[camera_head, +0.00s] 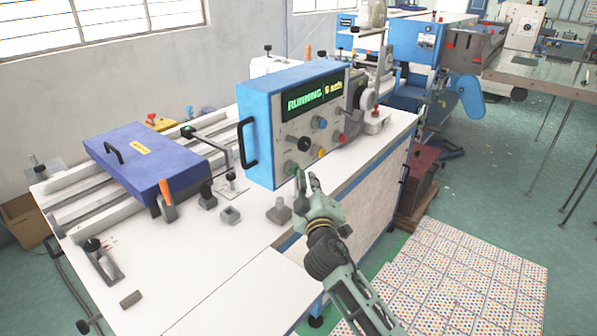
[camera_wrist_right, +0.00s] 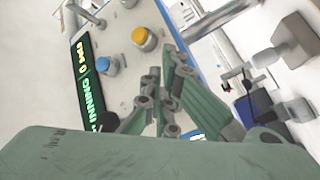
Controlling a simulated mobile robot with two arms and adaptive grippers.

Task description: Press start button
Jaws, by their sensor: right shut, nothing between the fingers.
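The blue control box (camera_head: 258,140) stands on the white table. Its lit display (camera_head: 305,97) reads "RUNNING" in green with smaller yellow text beside it; the display also shows sideways in the right wrist view (camera_wrist_right: 88,75). A green button (camera_head: 291,168) sits low on the panel's left side, close to my right gripper's fingertips. My right gripper (camera_head: 306,181) is shut and empty in front of the panel's lower edge. In the right wrist view its fingers (camera_wrist_right: 166,62) point at the panel and hide part of it. I cannot tell whether they touch the button. My left gripper is not in view.
The panel also carries a yellow button (camera_head: 321,152), a blue button (camera_head: 323,122), a red button (camera_head: 342,138) and a black knob (camera_head: 304,144). A purple-blue case (camera_head: 135,165) lies at left on rails. Small metal blocks stand on the table near the gripper.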

